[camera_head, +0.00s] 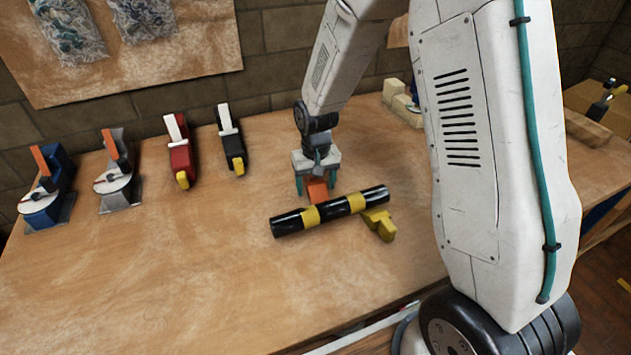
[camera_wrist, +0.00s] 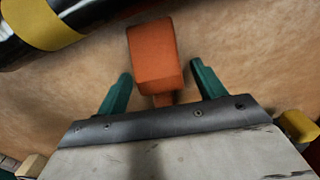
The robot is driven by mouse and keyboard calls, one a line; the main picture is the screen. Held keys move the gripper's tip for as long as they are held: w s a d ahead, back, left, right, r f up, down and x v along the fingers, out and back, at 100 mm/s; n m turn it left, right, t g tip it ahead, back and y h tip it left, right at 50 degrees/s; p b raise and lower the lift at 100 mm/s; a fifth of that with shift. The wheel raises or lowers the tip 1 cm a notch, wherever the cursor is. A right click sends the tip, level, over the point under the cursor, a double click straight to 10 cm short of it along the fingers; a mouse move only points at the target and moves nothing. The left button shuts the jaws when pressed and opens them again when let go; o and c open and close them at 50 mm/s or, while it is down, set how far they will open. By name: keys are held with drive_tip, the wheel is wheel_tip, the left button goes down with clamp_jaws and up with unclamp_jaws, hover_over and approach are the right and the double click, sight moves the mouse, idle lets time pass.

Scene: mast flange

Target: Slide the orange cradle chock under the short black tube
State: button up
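The orange cradle chock (camera_head: 317,191) sits on the table just behind the middle of the short black tube (camera_head: 330,210). The tube has two yellow bands, and a yellow chock (camera_head: 382,226) is at its right end. My gripper (camera_head: 316,186) points down over the orange chock from behind. In the wrist view, the orange chock (camera_wrist: 153,58) lies ahead of and between the teal fingertips (camera_wrist: 160,82), with its narrow tail between them. Gaps show on both sides, so the gripper is open. The black tube (camera_wrist: 18,45) crosses the upper left corner, apart from the chock.
Red (camera_head: 180,155) and black (camera_head: 232,142) tools with yellow tips lie left of my gripper. Blue (camera_head: 48,185) and grey (camera_head: 117,175) devices stand farther left. Pale blocks (camera_head: 402,104) are at the back right. The table front left is clear.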

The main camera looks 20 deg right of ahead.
drive_tip(key=c, duration=0.9)
drive_tip(key=shift+c, duration=0.2)
drive_tip(key=shift+s, duration=0.3)
drive_tip(key=shift+s+r, duration=0.1)
drive_tip(key=shift+s, duration=1)
drive_tip(key=o, duration=1.1)
